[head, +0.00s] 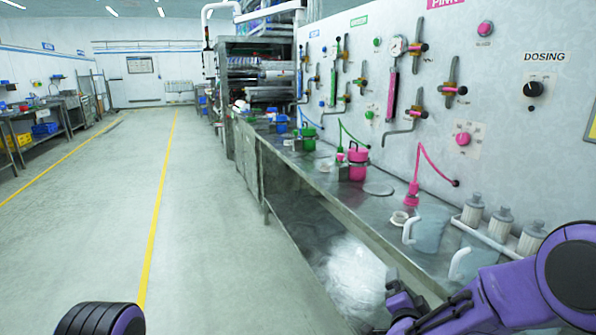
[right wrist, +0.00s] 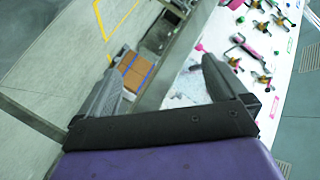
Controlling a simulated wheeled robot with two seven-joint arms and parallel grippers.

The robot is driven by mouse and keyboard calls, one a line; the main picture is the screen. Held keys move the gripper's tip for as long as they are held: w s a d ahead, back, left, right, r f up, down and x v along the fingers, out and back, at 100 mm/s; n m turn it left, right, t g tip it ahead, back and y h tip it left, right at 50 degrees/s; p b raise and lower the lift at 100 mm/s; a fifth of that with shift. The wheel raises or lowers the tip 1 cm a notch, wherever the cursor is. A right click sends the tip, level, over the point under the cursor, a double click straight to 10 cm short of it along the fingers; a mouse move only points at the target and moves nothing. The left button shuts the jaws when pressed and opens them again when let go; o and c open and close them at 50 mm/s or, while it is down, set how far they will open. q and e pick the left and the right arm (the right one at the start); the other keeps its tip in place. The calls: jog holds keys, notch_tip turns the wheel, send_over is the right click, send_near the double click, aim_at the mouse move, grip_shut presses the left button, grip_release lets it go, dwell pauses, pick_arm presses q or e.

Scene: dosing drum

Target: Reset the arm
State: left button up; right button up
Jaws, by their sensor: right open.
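My right arm comes in at the lower right of the head view, and its gripper (head: 398,303) is low in front of the steel counter, near its front edge. In the right wrist view the same gripper (right wrist: 162,68) has its two dark fingers spread wide, with nothing held between them. Only a dark and purple part of my left arm shows at the bottom left of the head view; its gripper is outside the picture.
The steel counter (head: 315,190) carries a clear jug (head: 430,230), a pink container (head: 358,165) and several white-grey bottles (head: 500,222). A dosing panel (head: 380,165) with pink valves stands behind it. A clear bag (head: 355,275) lies under the counter. The floor (head: 200,220) at left is free.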

jog(key=s+d+f+n+g+y, duration=0.15)
jog(key=s+f+n+g, duration=0.3)
jog(key=s+f, duration=1.05)
jog(key=s+d+f+n+g, duration=0.1)
jog(key=s+f+g, duration=0.2)
jog(key=s, duration=0.9)
jog(key=s+d+f+n+g+p, duration=0.1)
jog(key=s+f+g, duration=0.2)
jog(key=s+f, duration=0.5)
jog(key=s, duration=0.4)
jog(key=shift+s+d+f+g, duration=0.15)
jog(key=shift+d+g, duration=0.2)
jog(key=shift+d, duration=0.05)
